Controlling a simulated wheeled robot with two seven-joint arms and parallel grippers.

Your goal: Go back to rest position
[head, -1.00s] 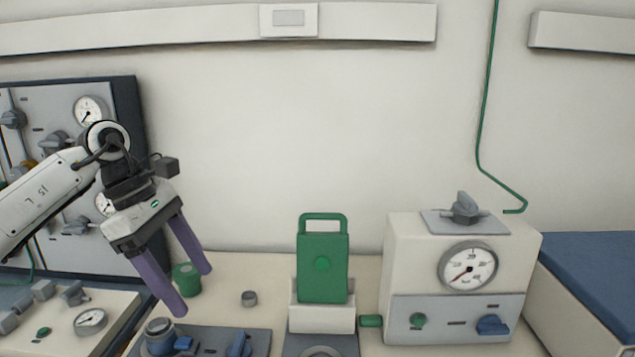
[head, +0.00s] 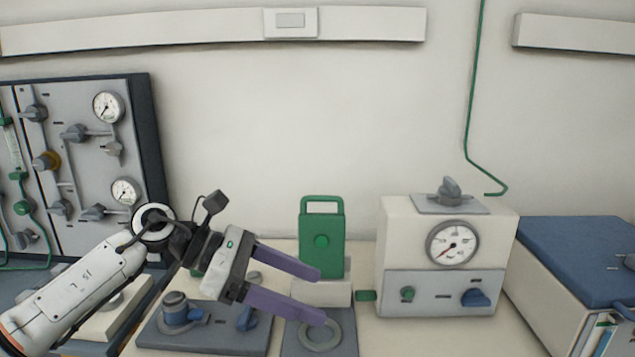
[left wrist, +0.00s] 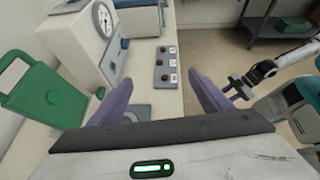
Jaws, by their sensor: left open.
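My left gripper (head: 312,296) is open and empty, with its two purple fingers pointing right in the head view. It is over the bench, in front of the green handled block (head: 321,240) and above the dark plate with a grey ring (head: 322,336). In the left wrist view the open fingers (left wrist: 160,100) spread apart with nothing between them. What seems to be my other arm's gripper (left wrist: 240,88) shows at the right of the left wrist view, too small to judge. It is out of the head view.
A white furnace unit (head: 440,258) with a dial stands right of the green block. A blue-topped cabinet (head: 585,250) is at the far right. A valve panel (head: 85,160) stands at the left. A knobbed base plate (head: 205,335) lies near my left arm.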

